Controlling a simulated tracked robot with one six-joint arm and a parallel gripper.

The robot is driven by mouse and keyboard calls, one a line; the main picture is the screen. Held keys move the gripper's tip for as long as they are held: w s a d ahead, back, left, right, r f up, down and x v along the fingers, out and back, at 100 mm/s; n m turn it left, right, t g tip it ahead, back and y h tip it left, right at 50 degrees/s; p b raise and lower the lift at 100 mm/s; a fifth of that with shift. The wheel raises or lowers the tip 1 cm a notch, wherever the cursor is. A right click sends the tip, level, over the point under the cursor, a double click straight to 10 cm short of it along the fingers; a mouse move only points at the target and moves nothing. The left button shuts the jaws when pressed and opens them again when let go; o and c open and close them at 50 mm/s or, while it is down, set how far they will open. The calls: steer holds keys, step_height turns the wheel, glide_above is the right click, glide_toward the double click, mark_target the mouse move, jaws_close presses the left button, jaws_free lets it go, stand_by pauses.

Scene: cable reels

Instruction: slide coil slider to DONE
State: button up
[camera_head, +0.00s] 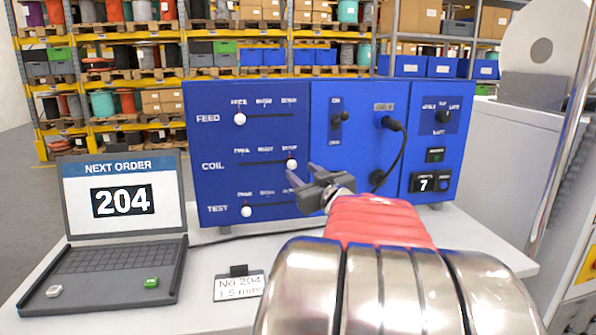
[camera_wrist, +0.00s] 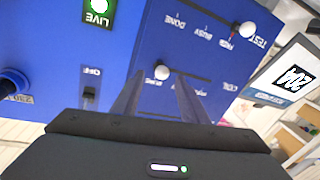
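The coil slider's white knob (camera_head: 292,163) is at the right end of its slot, under the DONE label, on the blue panel (camera_head: 262,140). It also shows in the wrist view (camera_wrist: 162,68), at the slot's left end there, as that picture is upside down. My gripper (camera_head: 302,171) is just in front of the panel, close to this knob. In the wrist view my gripper (camera_wrist: 158,82) has its two fingers apart, with the knob in line between the tips and a gap on each side. I cannot tell how deep the tips reach.
The feed knob (camera_head: 240,119) and test knob (camera_head: 246,211) sit at the left ends of their slots. A switch (camera_head: 338,118) and a plugged black cable (camera_head: 398,150) are right of the sliders.

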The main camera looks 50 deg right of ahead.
steer(key=v, duration=0.9)
steer(key=shift+f, duration=0.1)
steer(key=w+a+r+n+t+y, duration=0.25)
steer(key=w+a+y, duration=0.25)
steer(key=w+a, duration=1.3)
steer(key=s+a+f+g+y, duration=0.3)
steer(key=s+a+f+g, duration=0.9)
steer(key=s+a+f, duration=0.9)
steer(key=s+a+n, duration=0.1)
steer(key=a, duration=0.2)
steer(key=shift+f+g, duration=0.2)
steer(key=shift+g, duration=0.15)
steer(key=shift+d, duration=0.15)
